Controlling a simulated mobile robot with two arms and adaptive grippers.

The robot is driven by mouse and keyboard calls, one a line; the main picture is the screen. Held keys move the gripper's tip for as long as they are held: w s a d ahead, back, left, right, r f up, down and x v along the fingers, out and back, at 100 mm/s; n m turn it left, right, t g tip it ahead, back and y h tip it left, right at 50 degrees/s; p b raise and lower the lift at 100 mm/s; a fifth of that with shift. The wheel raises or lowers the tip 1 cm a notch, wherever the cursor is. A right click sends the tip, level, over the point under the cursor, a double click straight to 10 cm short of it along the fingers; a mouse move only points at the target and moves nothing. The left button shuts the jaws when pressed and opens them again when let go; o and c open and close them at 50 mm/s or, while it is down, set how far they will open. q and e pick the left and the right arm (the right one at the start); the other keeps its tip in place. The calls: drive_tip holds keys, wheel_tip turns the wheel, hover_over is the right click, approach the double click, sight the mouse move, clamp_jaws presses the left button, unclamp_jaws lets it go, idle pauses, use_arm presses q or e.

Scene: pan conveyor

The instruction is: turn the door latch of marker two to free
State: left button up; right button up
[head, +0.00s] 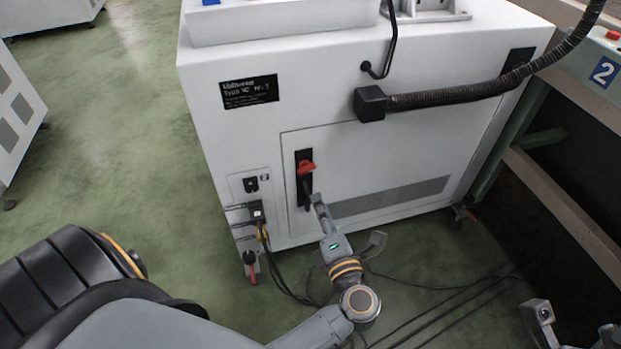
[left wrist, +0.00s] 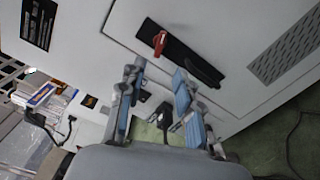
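The door latch is a red knob (head: 306,167) on an upright black plate (head: 304,190), at the left edge of the door panel of a white machine. A dark handle part lies below the knob. The left wrist view shows the red knob (left wrist: 160,43) on its black strip, just beyond my fingertips. My left gripper (head: 348,221) is open and empty, below and a little right of the latch, and apart from the knob. Its two blue-padded fingers stand apart in the left wrist view (left wrist: 157,72). My right gripper (head: 573,322) is partly in view at the bottom right, its fingers apart.
The white machine (head: 235,130) carries a black label and a ridged hose (head: 470,94). Plugs and cables (head: 258,212) hang left of the door. Cables trail over the green floor.

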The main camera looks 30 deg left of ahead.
sight(307, 172)
use_arm(q)
drive_tip(key=b+x, duration=0.2)
drive_tip(key=x, duration=0.9)
drive_tip(key=shift+b, duration=0.3)
clamp_jaws()
